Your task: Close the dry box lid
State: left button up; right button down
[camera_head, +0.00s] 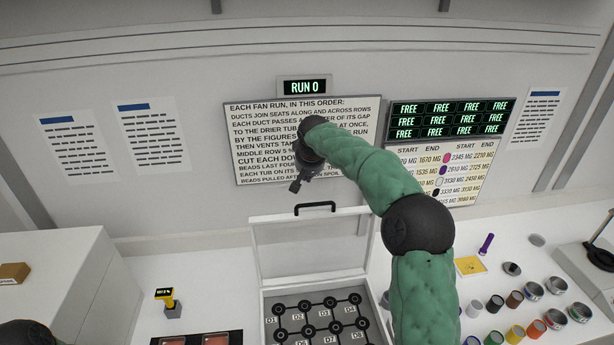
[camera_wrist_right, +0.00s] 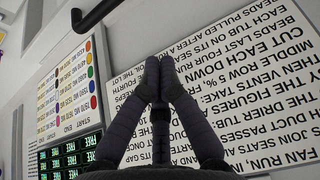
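The dry box stands open on the bench, its white lid (camera_head: 275,250) raised nearly upright at the back. A dark handle (camera_head: 315,206) is on the lid's top edge; a dark bar that looks like this handle crosses the upper left of the wrist view (camera_wrist_right: 98,14). Inside the box is a grey panel (camera_head: 290,299) with black round seats and labels. My right gripper (camera_head: 295,187) is above and slightly left of the handle, apart from it. In the wrist view its fingers (camera_wrist_right: 158,75) are together with nothing between them.
A printed order board (camera_head: 250,150) hangs behind my right gripper. A FREE display (camera_head: 450,118) is on the wall to its right. Several pigment jars (camera_head: 515,300) stand on the bench at right. A small yellow device (camera_head: 166,297) stands left of the box.

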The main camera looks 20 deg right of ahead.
notch_tip(320, 180, down, 8)
jog(key=shift+s+r+p, duration=0.1)
jog(key=shift+r+p, duration=0.15)
jog(key=shift+p, duration=0.85)
